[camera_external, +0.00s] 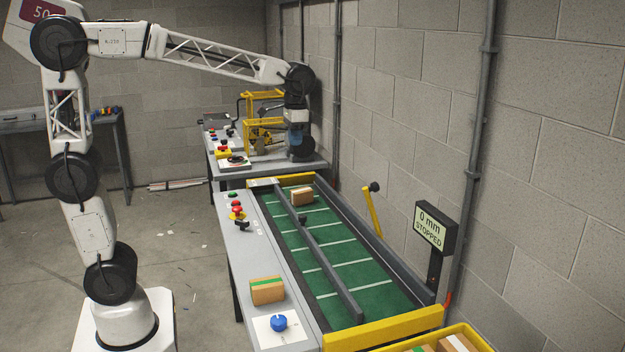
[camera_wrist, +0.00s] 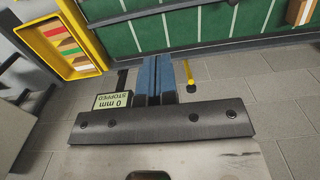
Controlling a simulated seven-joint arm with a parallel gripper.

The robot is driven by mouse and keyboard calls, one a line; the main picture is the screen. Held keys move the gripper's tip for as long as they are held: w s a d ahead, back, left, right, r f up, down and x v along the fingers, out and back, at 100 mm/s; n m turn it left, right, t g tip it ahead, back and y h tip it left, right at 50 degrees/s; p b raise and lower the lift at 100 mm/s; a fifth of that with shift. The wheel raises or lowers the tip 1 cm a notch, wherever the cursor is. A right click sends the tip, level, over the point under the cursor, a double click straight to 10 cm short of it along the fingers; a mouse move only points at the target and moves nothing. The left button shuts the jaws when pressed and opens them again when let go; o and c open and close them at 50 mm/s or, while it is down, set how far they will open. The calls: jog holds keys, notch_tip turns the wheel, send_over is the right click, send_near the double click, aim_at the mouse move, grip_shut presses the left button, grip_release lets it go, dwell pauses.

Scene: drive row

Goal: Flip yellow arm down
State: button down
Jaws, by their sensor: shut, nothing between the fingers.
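The yellow arm (camera_external: 373,212) is a thin yellow lever with a black knob on top. It stands up, slightly tilted, beyond the conveyor's right side rail in the external view. In the wrist view the yellow arm (camera_wrist: 187,71) shows just right of my fingers, its black knob nearer the camera. My gripper (camera_wrist: 159,62) is shut, with its two blue fingers side by side and nothing held. In the external view my wrist hangs beyond the conveyor's far end, apart from the lever; the fingertips are hard to make out there.
The green conveyor (camera_external: 365,274) has a dark lengthwise divider and carries a cardboard box (camera_external: 302,197). A display (camera_external: 433,227) reading "0 mm STOPPED" stands right of it. A yellow bin (camera_external: 479,337) holds boxes at front right. A block wall with pipes runs close along the right.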

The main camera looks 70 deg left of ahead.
jog(key=w+a+g, duration=0.2)
jog(key=w+a, duration=0.1)
jog(key=w, duration=1.9)
jog(key=w+a+f+g, duration=0.1)
jog(key=w+f, duration=0.3)
jog(key=w, duration=0.6)
jog(key=w+a+f+g, duration=0.1)
jog(key=w+f, duration=0.4)
jog(key=w, duration=0.5)
jog(key=shift+w+a+g, duration=0.15)
jog(key=shift+a+g, duration=0.15)
jog(key=shift+a, duration=0.15)
jog(key=shift+f, duration=0.2)
jog(key=s+r+x, duration=0.1)
jog(key=s+x, duration=0.1)
jog(key=x, duration=1)
jog(key=shift+s+f, duration=0.15)
jog(key=shift+s, duration=0.35)
jog(key=shift+s, duration=0.25)
